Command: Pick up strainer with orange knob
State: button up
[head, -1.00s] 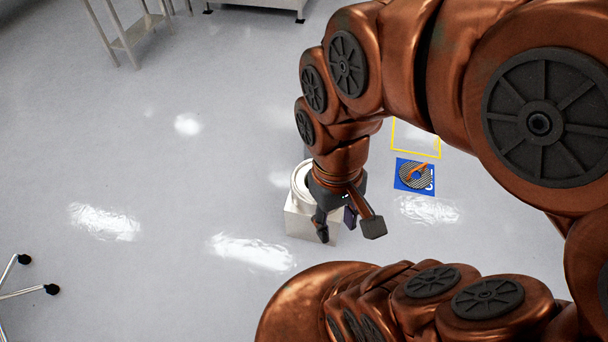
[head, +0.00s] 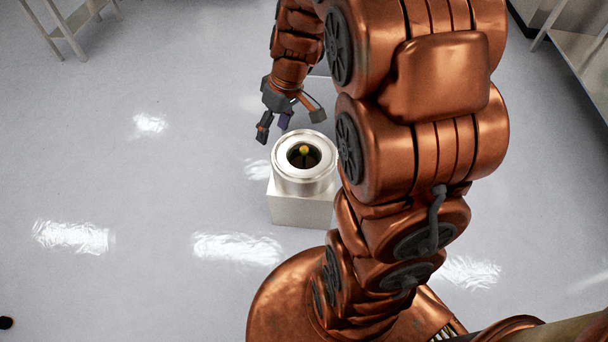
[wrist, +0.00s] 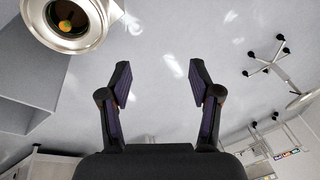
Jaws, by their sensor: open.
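A small round yellow-orange knob (head: 304,149) shows inside the open mouth of a round silver vessel (head: 303,185). The strainer body below the knob is dark and mostly hidden in the vessel. The knob also shows in the wrist view (wrist: 66,26), at the top left inside the vessel's bright rim (wrist: 90,38). My gripper (head: 290,121) is open and empty, behind and slightly left of the vessel in the head view, apart from it. In the wrist view its two fingers (wrist: 160,80) are spread with only floor between them.
The vessel stands on a white block (head: 300,209) on the floor. My arm covers much of the head view's right side. A metal table (head: 582,50) stands at the far right, another (head: 75,22) at the far left. Open floor lies left of the vessel.

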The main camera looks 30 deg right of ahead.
jog(key=w+d+f+t+b, duration=0.1)
jog(key=w+d+f+b, duration=0.2)
jog(key=f, duration=0.2)
jog(key=w+d+f+n+b, duration=0.1)
jog(key=w+d+f+b, duration=0.15)
jog(key=f, duration=0.35)
jog(key=w+d+f+t+b, duration=0.1)
jog(key=w+d+f+b, duration=0.15)
jog(key=d+f, duration=0.2)
jog(key=n+t+b, duration=0.1)
jog(key=b, duration=0.5)
send_over(305, 149)
jog(key=s+d, duration=0.1)
jog(key=s, duration=0.1)
notch_tip(305, 149, down, 13)
jog(key=shift+h, duration=0.4)
jog(key=shift+b+x, duration=1.15)
jog(key=shift+x, duration=2.4)
jog(key=shift+s, duration=0.1)
grip_shut()
